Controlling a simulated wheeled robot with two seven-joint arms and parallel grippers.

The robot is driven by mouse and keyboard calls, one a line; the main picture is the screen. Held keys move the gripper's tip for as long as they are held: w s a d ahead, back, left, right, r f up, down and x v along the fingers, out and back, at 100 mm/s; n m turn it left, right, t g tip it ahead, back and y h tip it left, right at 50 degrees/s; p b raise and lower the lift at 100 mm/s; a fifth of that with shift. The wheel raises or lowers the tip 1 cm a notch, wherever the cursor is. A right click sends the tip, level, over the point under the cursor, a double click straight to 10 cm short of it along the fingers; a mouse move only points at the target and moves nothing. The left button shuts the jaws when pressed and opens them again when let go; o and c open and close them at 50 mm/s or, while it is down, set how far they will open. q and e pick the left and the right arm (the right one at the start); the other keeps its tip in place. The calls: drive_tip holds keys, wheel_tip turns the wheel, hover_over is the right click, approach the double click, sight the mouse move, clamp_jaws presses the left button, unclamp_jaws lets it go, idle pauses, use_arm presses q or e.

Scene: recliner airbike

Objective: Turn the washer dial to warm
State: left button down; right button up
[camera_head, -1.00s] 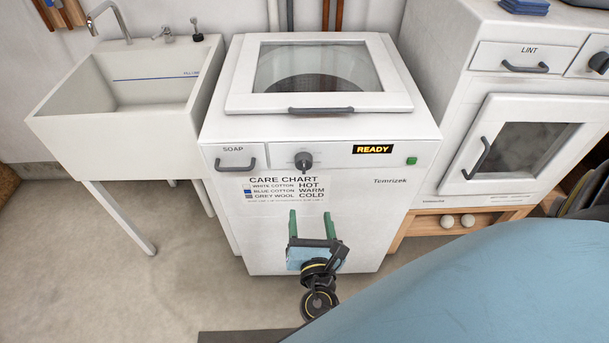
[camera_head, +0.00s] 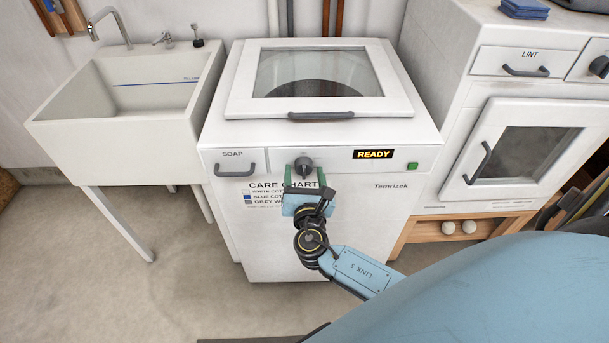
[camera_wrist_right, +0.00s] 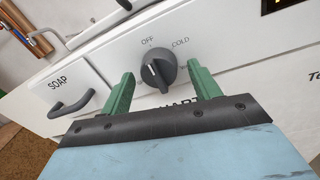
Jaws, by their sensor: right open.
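The washer (camera_head: 390,215) is white and stands in the middle of the head view, its glass-topped lid closed. Its dark dial (camera_head: 304,165) is on the front panel, between the soap drawer and the READY display. In the right wrist view the dial (camera_wrist_right: 159,68) shows OFF and COLD printed above it; its pointer mark seems to lie at the lower left, and other labels are hidden. My right gripper (camera_head: 305,175) is open, its green fingers either side of and just short of the dial. It shows in the wrist view (camera_wrist_right: 163,88). My left gripper is not in view.
The soap drawer handle (camera_head: 235,170) juts out left of the dial. A green button (camera_head: 412,166) is at the panel's right. The care chart (camera_head: 262,194) is partly hidden by my arm. A sink (camera_head: 125,120) stands left and a dryer (camera_head: 520,140) right.

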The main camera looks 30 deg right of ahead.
drive_tip(key=shift+w, duration=0.1)
drive_tip(key=c, duration=1)
